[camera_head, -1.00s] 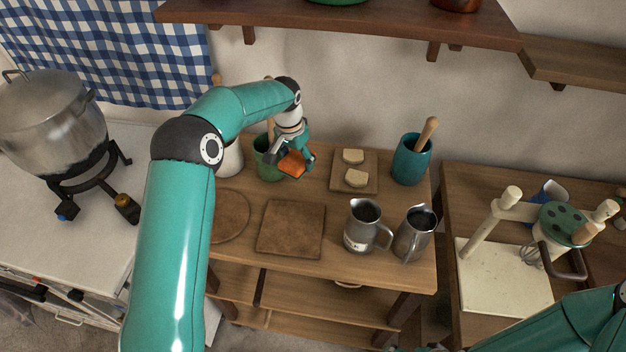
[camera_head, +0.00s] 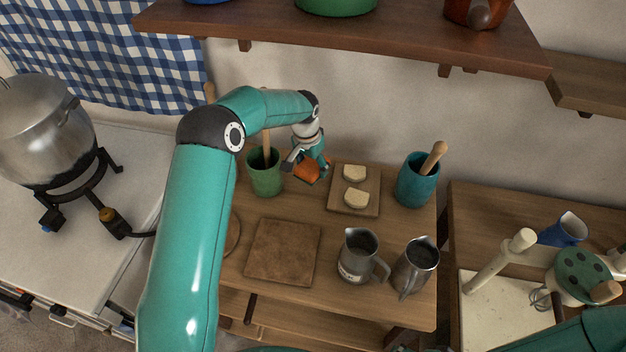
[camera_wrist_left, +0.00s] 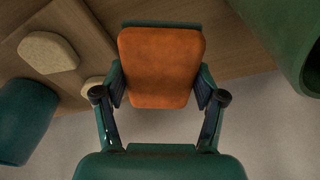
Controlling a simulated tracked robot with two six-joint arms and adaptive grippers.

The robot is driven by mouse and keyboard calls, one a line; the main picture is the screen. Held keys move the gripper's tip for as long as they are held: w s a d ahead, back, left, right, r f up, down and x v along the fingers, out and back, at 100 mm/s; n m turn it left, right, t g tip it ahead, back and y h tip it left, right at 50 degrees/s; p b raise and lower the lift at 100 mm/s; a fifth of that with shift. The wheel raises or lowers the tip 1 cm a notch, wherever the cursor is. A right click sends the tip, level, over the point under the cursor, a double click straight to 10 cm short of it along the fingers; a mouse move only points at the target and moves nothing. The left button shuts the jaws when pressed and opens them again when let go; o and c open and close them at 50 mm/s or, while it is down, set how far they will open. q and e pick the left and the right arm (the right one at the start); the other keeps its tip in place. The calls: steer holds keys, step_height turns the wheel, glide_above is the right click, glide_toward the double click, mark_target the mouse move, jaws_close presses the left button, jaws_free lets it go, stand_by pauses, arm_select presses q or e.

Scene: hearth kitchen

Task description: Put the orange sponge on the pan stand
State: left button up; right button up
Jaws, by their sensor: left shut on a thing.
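The orange sponge (camera_head: 306,172) is held above the wooden table, between the green cup and the board with pale pieces. My left gripper (camera_head: 309,167) is shut on it. In the left wrist view the sponge (camera_wrist_left: 161,68) sits between the two fingers, its broad face towards the camera. A flat square brown board (camera_head: 283,252) lies on the table nearer the front; its top is bare. A round brown board (camera_head: 233,236) lies left of it, mostly hidden by my left arm. I cannot tell which flat board is the pan stand. My right gripper is out of view.
A green cup (camera_head: 265,178) stands left of the sponge. A small board (camera_head: 372,206) with two pale pieces and a teal cup (camera_head: 414,183) stand to the right. Two metal jugs (camera_head: 358,257) (camera_head: 414,268) stand right of the square board. A shelf (camera_head: 340,38) overhangs the back.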

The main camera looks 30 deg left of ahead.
arm_select(q)
steer(key=shift+a+f, duration=0.1)
steer(key=shift+f, duration=0.65)
steer(key=shift+f+b, duration=0.6)
steer(key=shift+f, duration=1)
steer(key=o, duration=0.9)
steer(key=shift+o, duration=0.2)
